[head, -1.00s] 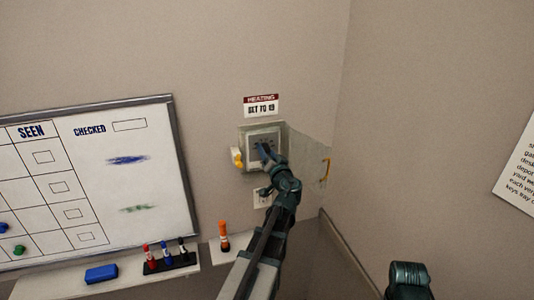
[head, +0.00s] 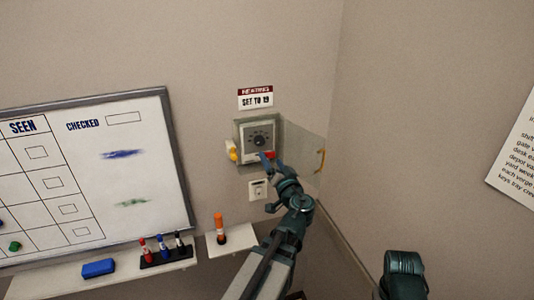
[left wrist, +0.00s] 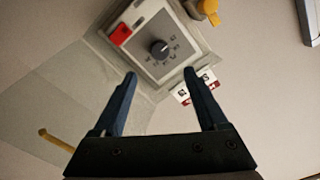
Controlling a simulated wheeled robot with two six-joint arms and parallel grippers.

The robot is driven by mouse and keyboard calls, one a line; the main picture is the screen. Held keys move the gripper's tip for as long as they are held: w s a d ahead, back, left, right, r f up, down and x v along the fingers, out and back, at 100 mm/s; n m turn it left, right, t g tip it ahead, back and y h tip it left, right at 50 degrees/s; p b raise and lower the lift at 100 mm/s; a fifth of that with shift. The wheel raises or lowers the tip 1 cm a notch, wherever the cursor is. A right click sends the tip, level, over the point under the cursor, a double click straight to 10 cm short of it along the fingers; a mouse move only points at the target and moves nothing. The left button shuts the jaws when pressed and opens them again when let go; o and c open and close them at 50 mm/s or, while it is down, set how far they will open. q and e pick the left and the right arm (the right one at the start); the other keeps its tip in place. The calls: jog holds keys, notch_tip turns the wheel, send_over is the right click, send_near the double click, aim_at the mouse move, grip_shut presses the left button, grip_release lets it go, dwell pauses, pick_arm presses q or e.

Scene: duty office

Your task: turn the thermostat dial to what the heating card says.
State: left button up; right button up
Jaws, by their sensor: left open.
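The heating card (head: 255,98) on the wall reads "SET TO 19". Below it is the thermostat (head: 242,130), a grey box with a round dark dial (head: 260,141) and a ring of markings. The dial also shows in the left wrist view (left wrist: 160,48), where the picture is turned over; its exact setting is too small to read. My left gripper (head: 267,157) is open and empty, just below the dial in the head view. In the left wrist view its fingertips (left wrist: 160,73) are apart and clear of the dial.
A clear cover (head: 303,150) with a yellow handle (head: 321,161) stands open at the thermostat's right. A red piece (left wrist: 120,34) is on the thermostat face. A yellow item (head: 232,151) sits at its left. A socket (head: 258,190) and marker shelf (head: 238,238) are below.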

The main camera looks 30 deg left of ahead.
pick_arm(q)
jog(key=shift+v, duration=1.45)
jog(key=s+d+f+g+h+b, duration=0.2)
jog(key=d+f+b, duration=0.15)
jog(key=f, duration=0.45)
jog(key=s+d+f+m+g+h+b, duration=0.1)
jog(key=d+f+g+h+b, duration=0.2)
jog(key=f, duration=0.5)
jog(key=s+d+f+g+h+b, duration=0.1)
jog(key=s+d+f+b, duration=0.15)
jog(key=d+f, duration=0.4)
jog(key=s+d+f+m+g+h+b, duration=0.2)
jog(key=s+d+f+g+h+b, duration=0.1)
jog(key=s+d+f, duration=0.2)
jog(key=s+d+f+m+g+h+b, duration=0.2)
jog(key=s+d+f, duration=0.4)
jog(key=d+f, duration=0.4)
jog(key=shift+s+d+m+g+h+b, duration=0.25)
jog(key=shift+d+m+g+h+b, duration=0.15)
jog(key=shift+d+m+h+b, duration=0.5)
